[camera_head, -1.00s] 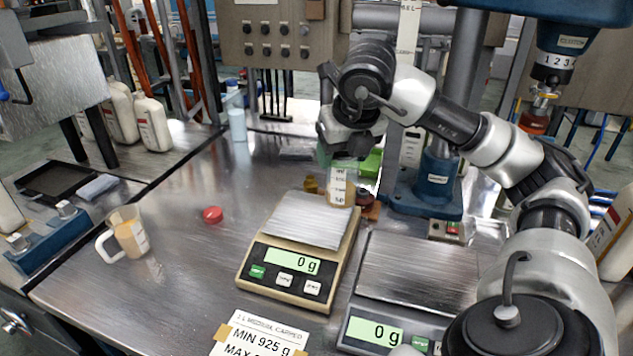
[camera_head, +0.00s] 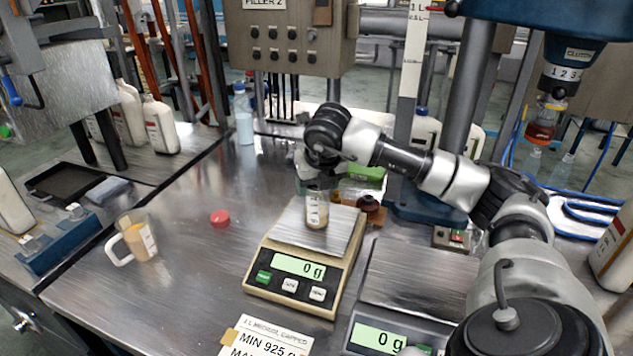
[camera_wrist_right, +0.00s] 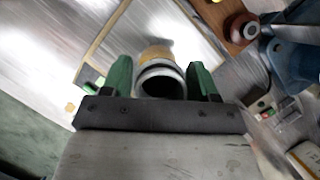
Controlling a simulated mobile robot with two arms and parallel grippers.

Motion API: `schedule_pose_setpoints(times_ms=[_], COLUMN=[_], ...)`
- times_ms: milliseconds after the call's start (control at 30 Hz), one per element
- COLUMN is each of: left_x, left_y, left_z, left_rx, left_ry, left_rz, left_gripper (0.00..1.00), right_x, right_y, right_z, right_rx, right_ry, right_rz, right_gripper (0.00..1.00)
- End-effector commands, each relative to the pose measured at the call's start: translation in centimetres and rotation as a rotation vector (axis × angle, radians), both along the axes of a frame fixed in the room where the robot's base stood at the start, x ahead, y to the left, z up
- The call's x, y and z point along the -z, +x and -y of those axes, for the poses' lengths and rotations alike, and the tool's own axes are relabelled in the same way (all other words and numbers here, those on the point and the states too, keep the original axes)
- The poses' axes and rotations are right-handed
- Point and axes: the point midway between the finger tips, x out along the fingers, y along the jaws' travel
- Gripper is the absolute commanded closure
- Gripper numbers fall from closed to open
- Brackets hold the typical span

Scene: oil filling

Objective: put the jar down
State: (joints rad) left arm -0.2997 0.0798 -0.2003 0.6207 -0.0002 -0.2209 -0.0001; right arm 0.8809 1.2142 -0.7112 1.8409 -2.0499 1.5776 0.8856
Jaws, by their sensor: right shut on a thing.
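A small clear jar (camera_head: 316,212) with amber contents and a pale label is upright over the metal pan of the beige scale (camera_head: 281,265). That scale's display reads 0 g, and I cannot tell whether the jar's base touches the pan. My right gripper (camera_head: 317,184) is shut on the jar near its top, with the arm reaching in from the right. In the right wrist view the two green fingers (camera_wrist_right: 152,82) flank the jar's open round mouth (camera_wrist_right: 160,84). My left gripper is not in view.
A second scale (camera_head: 420,275), also at 0 g, stands close at the right. A green box (camera_head: 366,173) and a dark red-brown item (camera_head: 369,204) sit behind the scale.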

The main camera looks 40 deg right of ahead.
Motion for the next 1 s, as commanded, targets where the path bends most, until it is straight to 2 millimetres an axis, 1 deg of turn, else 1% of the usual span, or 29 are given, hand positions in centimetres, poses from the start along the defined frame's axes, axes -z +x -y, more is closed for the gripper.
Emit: schedule_pose_setpoints(times_ms=[167, 300, 333, 467, 500, 767, 833, 867, 967, 1000], left_x=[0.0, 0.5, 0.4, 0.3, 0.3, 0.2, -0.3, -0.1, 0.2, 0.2], left_y=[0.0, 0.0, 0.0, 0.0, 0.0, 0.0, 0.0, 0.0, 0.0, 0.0], left_z=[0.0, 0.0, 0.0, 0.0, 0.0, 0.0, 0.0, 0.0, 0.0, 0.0], left_rx=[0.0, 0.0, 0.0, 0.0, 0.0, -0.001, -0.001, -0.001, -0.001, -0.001], left_ry=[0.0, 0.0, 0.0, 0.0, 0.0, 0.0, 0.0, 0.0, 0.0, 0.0], left_rz=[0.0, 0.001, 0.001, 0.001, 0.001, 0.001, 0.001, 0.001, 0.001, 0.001], left_gripper=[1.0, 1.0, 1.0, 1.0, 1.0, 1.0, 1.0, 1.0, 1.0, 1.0], right_x=[0.0, 0.4, 0.3, 0.3, 0.3, 0.1, -0.4, -0.5, -1.8, -2.6], right_y=[0.0, 0.0, 0.0, 0.0, 0.0, 0.0, 0.0, -0.1, -0.6, -0.9], right_z=[0.0, 0.0, 0.0, 0.0, 0.0, 0.0, 0.0, 0.0, -0.3, -0.4], right_rx=[0.0, 0.0, 0.0, 0.0, 0.0, 0.0, 0.0, 0.0, 0.0, -0.002], right_ry=[0.0, 0.0, 0.0, 0.0, 0.0, 0.0, 0.0, 0.0, 0.0, -0.001], right_rz=[0.001, 0.001, 0.001, 0.0, 0.0, 0.0, 0.001, 0.002, 0.005, 0.005], right_gripper=[0.78, 0.78, 0.38, 0.18, 0.15, 0.15, 0.15, 0.15, 0.15, 0.15])
